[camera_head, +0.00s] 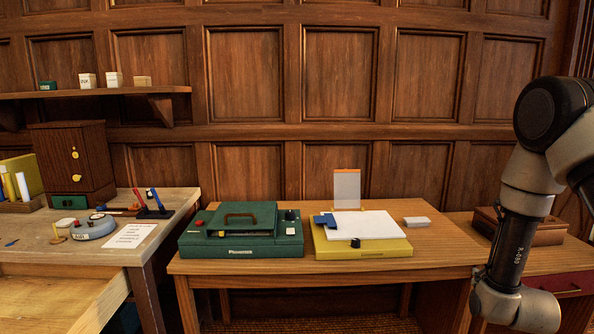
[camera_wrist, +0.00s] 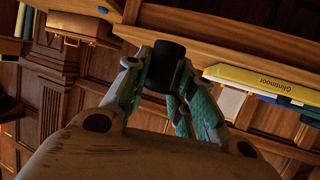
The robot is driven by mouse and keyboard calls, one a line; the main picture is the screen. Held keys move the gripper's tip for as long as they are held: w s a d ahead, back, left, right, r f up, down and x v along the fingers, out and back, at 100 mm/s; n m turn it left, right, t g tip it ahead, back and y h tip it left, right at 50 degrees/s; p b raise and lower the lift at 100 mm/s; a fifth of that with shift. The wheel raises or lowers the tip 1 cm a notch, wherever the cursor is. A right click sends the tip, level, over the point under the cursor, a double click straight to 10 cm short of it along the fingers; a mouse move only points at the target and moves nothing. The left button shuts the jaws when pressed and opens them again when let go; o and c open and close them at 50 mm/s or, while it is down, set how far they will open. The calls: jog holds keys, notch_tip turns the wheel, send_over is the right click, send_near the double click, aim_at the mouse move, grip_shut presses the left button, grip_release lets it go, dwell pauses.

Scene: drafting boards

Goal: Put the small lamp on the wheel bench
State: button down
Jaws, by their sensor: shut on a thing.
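My gripper (camera_wrist: 162,80) shows in the wrist view with its teal fingers closed around a dark cylinder (camera_wrist: 166,60). Only part of the cylinder shows, so I cannot tell for sure that it is the small lamp. In the head view my arm is at the right, and my gripper and what it holds are out of frame. No bench is plainly marked as the wheel bench. A pale wooden bench (camera_head: 45,257) at the left bears a grey round device (camera_head: 92,229).
The middle desk (camera_head: 300,265) bears a green case (camera_head: 240,251) and a yellow board (camera_head: 362,249) with white sheets. A white card (camera_head: 130,236), a pen stand (camera_head: 155,213) and a dark cabinet (camera_head: 75,160) crowd the left bench. A brown box (camera_head: 520,227) stands at the right.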

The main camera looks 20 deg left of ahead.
jog(key=w+a+n+g+y, duration=0.1)
jog(key=a+n+y, duration=0.2)
jog(key=a, duration=1.2)
jog(key=w+a+r+n+g+y, duration=0.1)
jog(key=w+a+n+g+y, duration=0.2)
jog(key=a, duration=1.3)
jog(key=a+n+y, duration=0.3)
jog(key=a+y, duration=0.1)
jog(key=a, duration=1.1)
jog(key=s+a+r+n+g+y, duration=0.1)
jog(key=s+a+r+n+g, duration=0.1)
jog(key=a, duration=0.6)
jog(key=s+a+r+n+g+y, duration=0.1)
jog(key=s+a+r, duration=0.15)
jog(key=a, duration=0.65)
jog(key=s+a+r+n+g+y, duration=0.1)
jog(key=a+r+n+g, duration=0.15)
jog(key=a, duration=0.55)
jog(key=w+a+r+m+t, duration=0.1)
jog(key=w+a+r, duration=0.1)
jog(key=a+r, duration=0.3)
jog(key=shift+w+r+m+t+h, duration=0.15)
jog(key=shift+r+m+t+h, duration=0.25)
jog(key=shift+r, duration=0.45)
